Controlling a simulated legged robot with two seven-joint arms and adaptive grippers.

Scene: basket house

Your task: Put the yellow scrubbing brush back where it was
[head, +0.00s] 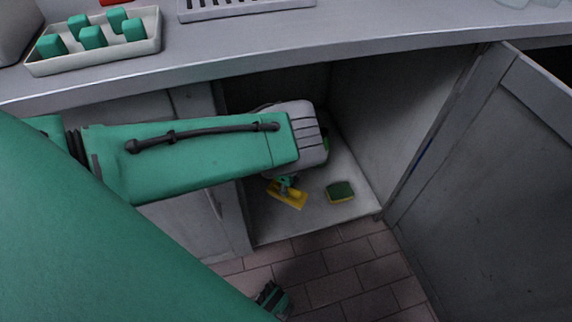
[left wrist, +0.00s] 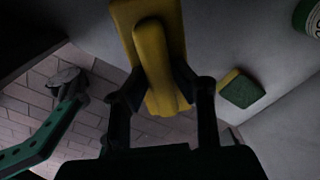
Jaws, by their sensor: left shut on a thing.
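The yellow scrubbing brush (head: 287,197) is in the open lower cabinet, low over the left front part of its floor. My left gripper (head: 287,181) reaches in from the left and is shut on the brush. In the left wrist view the brush (left wrist: 157,65) is between the two dark fingers (left wrist: 158,95), with its handle toward the camera. I cannot tell whether the brush touches the cabinet floor. My left forearm hides the cabinet's upper left opening.
A green and yellow sponge (head: 340,192) lies on the cabinet floor (head: 278,228) right of the brush. A green container (left wrist: 308,17) shows partly in the left wrist view. The open cabinet door (head: 490,170) stands at right. A tray (head: 95,66) with green blocks sits on the counter.

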